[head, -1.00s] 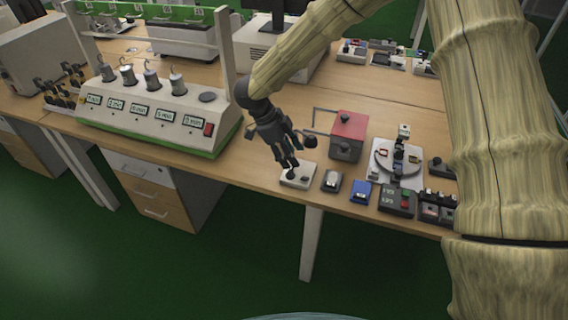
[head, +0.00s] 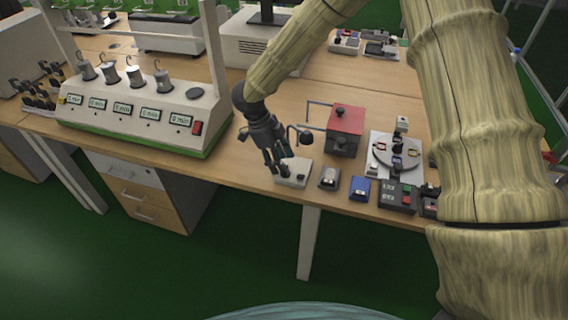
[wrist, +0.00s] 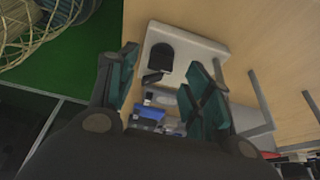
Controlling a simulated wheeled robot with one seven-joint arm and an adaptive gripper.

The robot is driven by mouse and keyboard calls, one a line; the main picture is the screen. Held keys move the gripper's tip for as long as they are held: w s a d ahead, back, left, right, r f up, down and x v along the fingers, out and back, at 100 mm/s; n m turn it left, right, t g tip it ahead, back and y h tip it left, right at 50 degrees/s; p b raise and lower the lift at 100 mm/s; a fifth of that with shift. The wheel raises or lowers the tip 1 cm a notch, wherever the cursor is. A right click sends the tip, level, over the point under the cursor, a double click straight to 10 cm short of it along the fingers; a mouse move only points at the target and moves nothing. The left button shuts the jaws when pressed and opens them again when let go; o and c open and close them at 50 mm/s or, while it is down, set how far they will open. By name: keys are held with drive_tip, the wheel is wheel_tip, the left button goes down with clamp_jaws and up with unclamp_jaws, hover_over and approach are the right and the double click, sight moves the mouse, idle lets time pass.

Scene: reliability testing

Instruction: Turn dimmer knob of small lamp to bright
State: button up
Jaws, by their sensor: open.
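The small lamp's white base (head: 296,168) sits near the front edge of the wooden bench, with a dark rounded lamp head (head: 304,136) above and behind it. The base (wrist: 205,48) also shows in the wrist view. A black rounded part (wrist: 160,58), perhaps the dimmer knob, is on it; its setting cannot be read. My gripper (head: 280,170) points down at the base's left part. In the wrist view my gripper (wrist: 162,88) is open, with one finger on each side of the black part's near end. I cannot tell whether they touch.
Right of the lamp are a small grey device (head: 329,179), a blue box (head: 360,188) and a dark box with buttons (head: 397,196). A red-topped box (head: 345,121) stands behind. A large tester (head: 140,122) with weights and displays is to the left. The bench's front edge is close.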

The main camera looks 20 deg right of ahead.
drive_tip(key=shift+x, duration=1.3)
drive_tip(key=c, duration=1)
drive_tip(key=shift+r+p, duration=0.1)
drive_tip(key=shift+p, duration=0.2)
